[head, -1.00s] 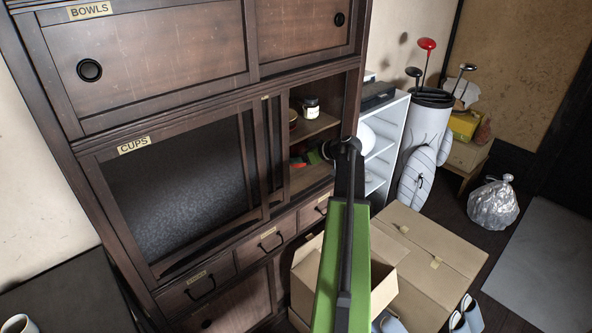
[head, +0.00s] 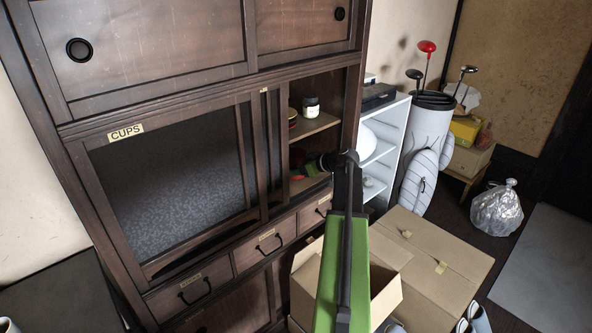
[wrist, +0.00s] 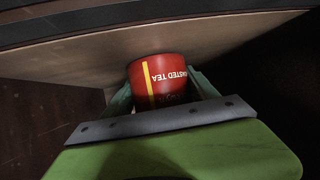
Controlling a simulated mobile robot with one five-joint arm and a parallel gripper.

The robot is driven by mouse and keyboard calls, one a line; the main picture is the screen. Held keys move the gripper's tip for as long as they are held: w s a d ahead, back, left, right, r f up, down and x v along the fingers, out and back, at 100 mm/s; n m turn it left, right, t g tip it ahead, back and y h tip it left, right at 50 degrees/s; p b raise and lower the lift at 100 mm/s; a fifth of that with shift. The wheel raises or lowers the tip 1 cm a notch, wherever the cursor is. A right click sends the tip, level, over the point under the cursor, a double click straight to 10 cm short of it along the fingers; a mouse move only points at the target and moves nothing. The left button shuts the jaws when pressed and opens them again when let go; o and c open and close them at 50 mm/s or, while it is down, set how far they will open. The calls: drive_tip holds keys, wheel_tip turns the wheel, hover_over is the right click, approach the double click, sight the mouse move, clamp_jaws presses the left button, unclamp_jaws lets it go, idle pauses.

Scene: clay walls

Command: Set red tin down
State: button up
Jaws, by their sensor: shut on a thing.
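The red tin (wrist: 160,82), with a yellow stripe and lettering ending in "ASTED TEA", is between the two fingers of my gripper (wrist: 160,88) in the wrist view. My gripper is shut on it. A pale board of the cabinet lies right behind the tin; I cannot tell if they touch. In the head view my gripper (head: 312,169) reaches into the open right compartment of the dark wooden cabinet (head: 190,112), below its middle shelf (head: 314,127). Only a bit of red shows there, and my arm hides part of the opening.
A dark-lidded jar (head: 311,106) and a reddish item (head: 292,118) stand on the middle shelf. The compartment's upright frame is close on the left. An open cardboard box (head: 306,277) stands below, and a white shelf unit (head: 384,150) is to the right.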

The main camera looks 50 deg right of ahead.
drive_tip(key=o, duration=1.5)
drive_tip(key=shift+s+r+p, duration=0.15)
drive_tip(key=shift+r+p, duration=0.15)
drive_tip(key=shift+p, duration=0.15)
drive_tip(key=p+v, duration=0.5)
drive_tip(key=v, duration=0.5)
drive_tip(key=shift+s+r, duration=0.15)
drive_tip(key=shift+s, duration=0.2)
drive_tip(key=shift+s+d+r, duration=0.1)
drive_tip(key=shift+s, duration=0.35)
